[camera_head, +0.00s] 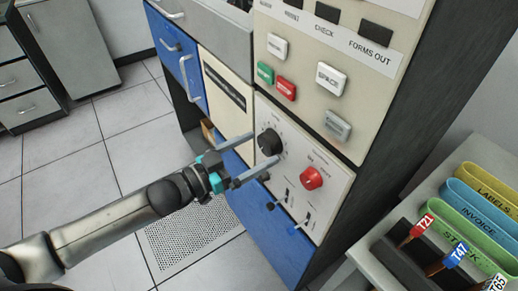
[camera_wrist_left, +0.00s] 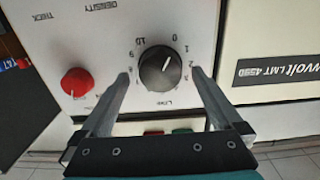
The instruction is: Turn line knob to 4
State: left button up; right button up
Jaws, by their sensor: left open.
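The line knob (camera_head: 268,142) is a round black dial on the cream control panel. In the left wrist view the knob (camera_wrist_left: 160,68) has a white pointer mark aimed up and slightly right, near the 0. Numbers ring it, with 10 at the upper left and 1, 2 and others on the right. My left gripper (camera_head: 265,147) is open, with one finger on each side of the knob. In the left wrist view visible gaps separate the fingers of the gripper (camera_wrist_left: 160,78) from the knob. My right gripper is not in view.
A red knob (camera_head: 311,178) sits right of the line knob, with small toggle switches (camera_head: 288,195) below. Green, red and grey buttons are above. A rack with colored tags (camera_head: 421,226) and bins (camera_head: 480,200) stand at the right. The tiled floor at left is clear.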

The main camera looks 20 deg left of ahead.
pick_arm(q)
jog(key=shift+w+d, duration=0.35)
jog(key=shift+w, duration=0.15)
jog(key=c, duration=1.3)
jog(key=shift+m, duration=0.3)
